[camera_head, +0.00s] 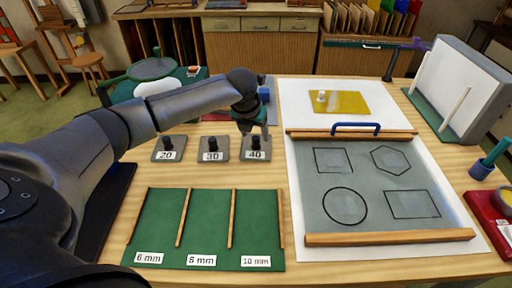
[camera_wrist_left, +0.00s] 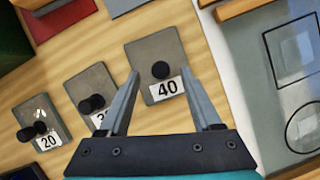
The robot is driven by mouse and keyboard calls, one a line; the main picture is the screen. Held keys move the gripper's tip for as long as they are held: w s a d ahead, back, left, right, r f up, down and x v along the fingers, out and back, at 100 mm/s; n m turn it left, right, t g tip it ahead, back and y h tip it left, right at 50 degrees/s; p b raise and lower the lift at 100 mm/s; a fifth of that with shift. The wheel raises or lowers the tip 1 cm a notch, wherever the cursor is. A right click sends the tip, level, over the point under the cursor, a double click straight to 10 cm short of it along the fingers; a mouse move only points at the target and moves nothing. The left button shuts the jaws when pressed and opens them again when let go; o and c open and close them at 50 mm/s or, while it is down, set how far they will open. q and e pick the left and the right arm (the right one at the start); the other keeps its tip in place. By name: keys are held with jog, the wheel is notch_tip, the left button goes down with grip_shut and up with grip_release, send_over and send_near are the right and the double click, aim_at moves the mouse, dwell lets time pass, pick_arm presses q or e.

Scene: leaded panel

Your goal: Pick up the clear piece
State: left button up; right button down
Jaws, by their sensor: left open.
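My left gripper (camera_head: 254,132) is open and empty, over the grey plate marked 40 (camera_head: 255,153). In the left wrist view its spread fingers (camera_wrist_left: 162,66) point at that plate (camera_wrist_left: 152,50), and its black knob (camera_wrist_left: 160,70) appears between them; contact cannot be told. Grey plates marked 30 (camera_head: 213,154) and 20 (camera_head: 169,155) stand to its left. A see-through grey panel (camera_head: 370,178) with outlined shapes and a blue handle (camera_head: 356,128) lies at right. My right gripper is not in view.
A green board (camera_head: 160,215) with wooden dividers and mm labels lies in front. A yellow sheet (camera_head: 345,103) lies behind the panel. A white upright screen (camera_head: 459,85) stands at back right, and a red tray (camera_head: 487,215) at the right edge.

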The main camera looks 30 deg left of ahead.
pick_arm(q)
jog(key=shift+x, duration=1.15)
jog(key=shift+c, duration=0.3)
grip_shut()
